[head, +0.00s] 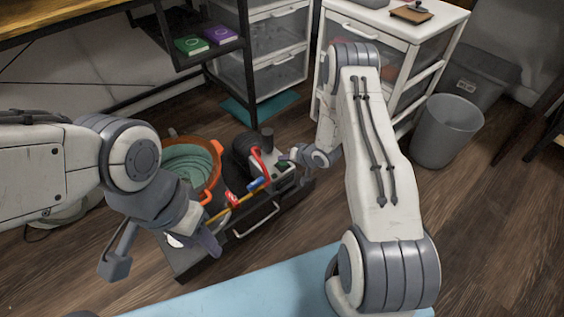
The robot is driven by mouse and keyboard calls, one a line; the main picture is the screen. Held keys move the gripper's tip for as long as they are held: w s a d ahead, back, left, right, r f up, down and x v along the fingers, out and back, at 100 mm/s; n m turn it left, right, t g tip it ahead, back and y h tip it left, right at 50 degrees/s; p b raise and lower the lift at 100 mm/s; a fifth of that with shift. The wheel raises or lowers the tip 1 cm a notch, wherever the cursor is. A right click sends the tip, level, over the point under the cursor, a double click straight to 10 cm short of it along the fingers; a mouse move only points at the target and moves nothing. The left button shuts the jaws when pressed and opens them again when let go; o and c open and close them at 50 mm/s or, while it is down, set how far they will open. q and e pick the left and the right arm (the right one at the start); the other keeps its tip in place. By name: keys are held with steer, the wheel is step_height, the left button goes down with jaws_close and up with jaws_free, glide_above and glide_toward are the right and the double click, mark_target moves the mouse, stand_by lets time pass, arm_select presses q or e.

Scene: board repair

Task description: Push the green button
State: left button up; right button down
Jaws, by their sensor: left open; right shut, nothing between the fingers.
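A small dark green patch, which looks like the green button (283,164), sits on top of a pale block on the right part of a dark low unit (262,226) on the floor. My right gripper (289,157) reaches in from the right, shut and empty, with its tip close to the green patch. I cannot tell whether they touch. My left gripper (162,254) is open and empty at the unit's front left, its fingers spread wide. Part of the unit's left side is hidden behind my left arm.
An orange bucket (214,152) holding a green coiled thing stands behind the unit's left part. A red curved part (258,163), blue part (257,184) and red part (232,199) sit near the block. White drawers (400,30) and a grey bin (446,131) stand at the right.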

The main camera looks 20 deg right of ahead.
mark_target(284, 165)
steer(key=shift+r+p, duration=2.65)
steer(key=shift+r, duration=0.35)
steer(key=shift+f, duration=0.1)
